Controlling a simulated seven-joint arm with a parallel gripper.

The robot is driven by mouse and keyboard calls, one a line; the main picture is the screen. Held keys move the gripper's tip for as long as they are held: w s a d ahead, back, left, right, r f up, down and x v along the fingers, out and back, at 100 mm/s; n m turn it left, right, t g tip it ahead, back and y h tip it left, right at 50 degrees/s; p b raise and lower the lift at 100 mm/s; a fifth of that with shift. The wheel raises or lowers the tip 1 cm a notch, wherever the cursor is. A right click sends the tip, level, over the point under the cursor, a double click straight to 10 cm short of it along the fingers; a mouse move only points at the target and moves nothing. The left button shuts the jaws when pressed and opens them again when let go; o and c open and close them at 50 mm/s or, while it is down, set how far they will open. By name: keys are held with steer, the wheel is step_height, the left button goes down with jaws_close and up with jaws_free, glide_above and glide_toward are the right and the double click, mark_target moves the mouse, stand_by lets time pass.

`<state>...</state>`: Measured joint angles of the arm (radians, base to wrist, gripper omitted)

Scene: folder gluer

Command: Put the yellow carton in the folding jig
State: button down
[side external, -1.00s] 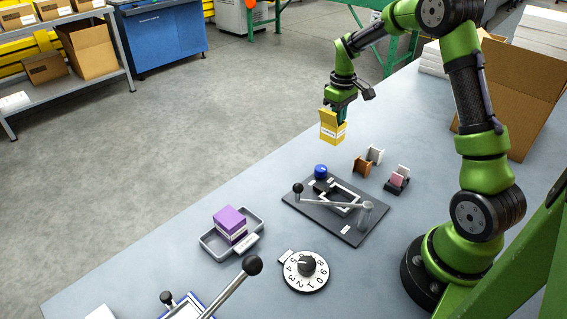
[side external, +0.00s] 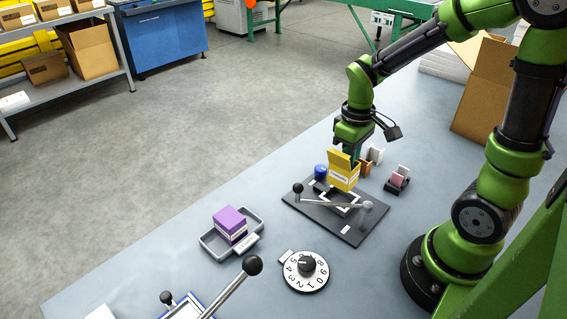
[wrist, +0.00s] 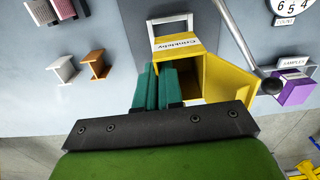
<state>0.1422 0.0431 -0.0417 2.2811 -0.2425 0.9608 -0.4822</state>
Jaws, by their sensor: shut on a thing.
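The yellow carton (side external: 344,177), its flap raised, is at my gripper (side external: 350,158) over the folding jig (side external: 318,208). My gripper's teal fingers (wrist: 158,82) are shut on the carton's side. The jig's pale frame (wrist: 170,20) shows just beyond the carton. The carton hides part of the recess, and I cannot tell whether its bottom touches the jig.
The jig's lever (side external: 335,200) crosses in front of the carton. A purple carton (side external: 230,222) sits in a grey tray (side external: 208,243) to the left. A numbered dial (side external: 306,271) lies nearer the camera. Small brown, white and pink pieces stand right of the jig.

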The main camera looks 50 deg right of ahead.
steer(key=shift+s+f, duration=0.1)
steer(key=shift+f, duration=0.35)
steer(key=shift+d+f, duration=0.1)
steer(key=shift+f, duration=2.65)
steer(key=c, duration=1.2)
jaws_free()
steer(key=shift+r, duration=0.1)
step_height(320, 180, up, 10)
steer(key=shift+m, duration=0.3)
